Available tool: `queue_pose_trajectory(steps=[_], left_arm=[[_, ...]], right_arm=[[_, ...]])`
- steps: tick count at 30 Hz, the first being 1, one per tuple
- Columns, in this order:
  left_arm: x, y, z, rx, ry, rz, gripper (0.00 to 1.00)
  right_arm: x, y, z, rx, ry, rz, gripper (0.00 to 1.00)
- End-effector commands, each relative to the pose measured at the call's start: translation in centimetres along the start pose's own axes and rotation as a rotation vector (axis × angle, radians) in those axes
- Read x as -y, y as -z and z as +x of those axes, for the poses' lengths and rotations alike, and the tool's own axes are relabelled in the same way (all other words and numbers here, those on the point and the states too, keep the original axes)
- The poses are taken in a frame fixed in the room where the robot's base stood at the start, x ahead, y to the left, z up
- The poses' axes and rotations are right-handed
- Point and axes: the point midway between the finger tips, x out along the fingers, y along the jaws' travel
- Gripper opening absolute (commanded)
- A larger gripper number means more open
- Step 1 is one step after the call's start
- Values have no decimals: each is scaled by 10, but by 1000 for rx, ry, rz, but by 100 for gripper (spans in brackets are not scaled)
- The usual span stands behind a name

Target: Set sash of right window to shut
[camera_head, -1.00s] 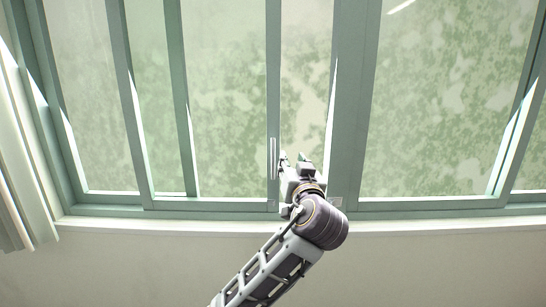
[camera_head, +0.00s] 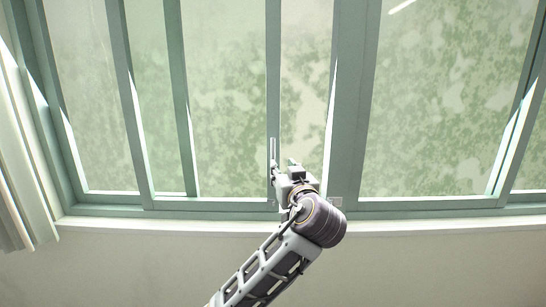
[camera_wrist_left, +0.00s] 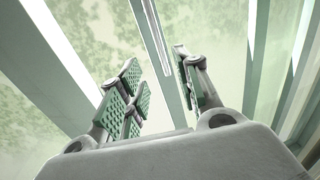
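A green sliding sash has a slim upright stile (camera_head: 273,95) left of the thick green post (camera_head: 352,100). A pale upright handle (camera_head: 272,150) sits on that stile, and it also shows in the wrist view (camera_wrist_left: 152,35). A gap with glass or outdoors behind it lies between the stile and the post. My left gripper (camera_head: 284,168) is at the handle's lower end, partly hiding the stile. In the wrist view its fingers (camera_wrist_left: 162,85) are apart, with the stile and handle between them in the picture. Contact cannot be told. My right gripper is not in view.
A second window pane (camera_head: 445,100) stands right of the post. A pale sill (camera_head: 430,225) runs below the frames. A pale curtain (camera_head: 22,170) hangs at the far left. Another upright bar (camera_head: 180,100) stands left of the handle.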

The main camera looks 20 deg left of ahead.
Motion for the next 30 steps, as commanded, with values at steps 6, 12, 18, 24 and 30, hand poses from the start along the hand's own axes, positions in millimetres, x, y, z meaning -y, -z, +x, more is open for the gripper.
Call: queue_pose_trajectory(steps=[6,12,18,24,30], left_arm=[[1,1,20,0,3,1,34],[1,2,45,-1,2,2,34],[1,2,72,0,2,2,34],[1,2,99,0,3,1,34],[0,2,120,0,1,0,34]], right_arm=[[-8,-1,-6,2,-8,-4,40],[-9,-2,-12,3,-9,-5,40],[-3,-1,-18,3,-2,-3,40],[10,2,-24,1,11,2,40],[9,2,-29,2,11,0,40]])
